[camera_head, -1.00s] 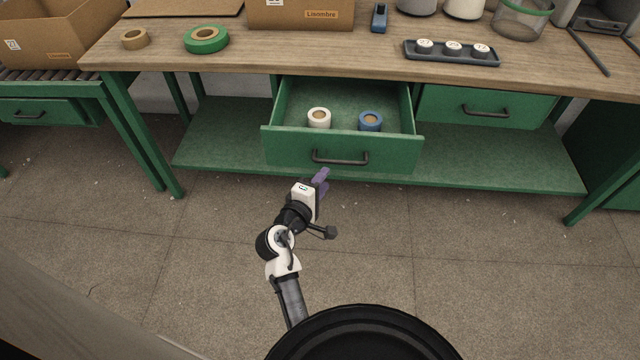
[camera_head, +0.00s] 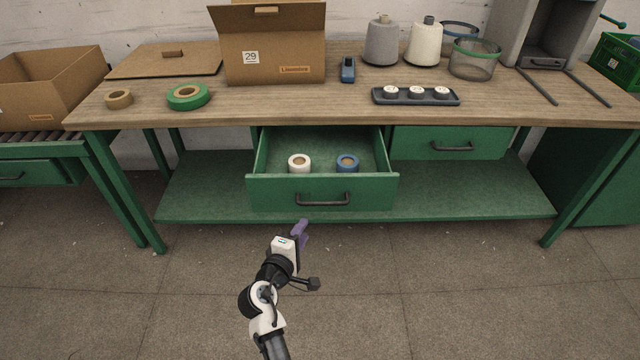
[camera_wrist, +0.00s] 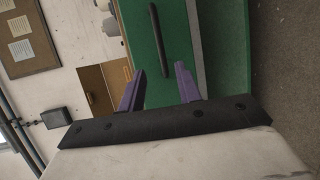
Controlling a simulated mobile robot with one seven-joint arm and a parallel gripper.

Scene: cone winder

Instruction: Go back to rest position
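My gripper (camera_head: 300,234) is in front of the workbench, below and just left of the open drawer's handle, and touches nothing that I can see. In the wrist view its two purple fingers (camera_wrist: 158,88) stand apart with nothing between them. The green drawer (camera_head: 270,192) is pulled out of the bench. A white tape roll (camera_head: 300,163) and a blue tape roll (camera_head: 347,163) lie in it, side by side. The drawer front and its dark handle (camera_wrist: 157,40) lie beyond the fingers in the wrist view.
The bench top (camera_head: 300,106) holds a green tape roll (camera_head: 188,97), a tan roll (camera_head: 118,99), a cardboard box (camera_head: 275,60), a dark tray (camera_head: 415,97) and yarn cones (camera_head: 382,42). A closed drawer (camera_head: 450,146) is at right. The floor (camera_head: 440,290) in front is clear.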

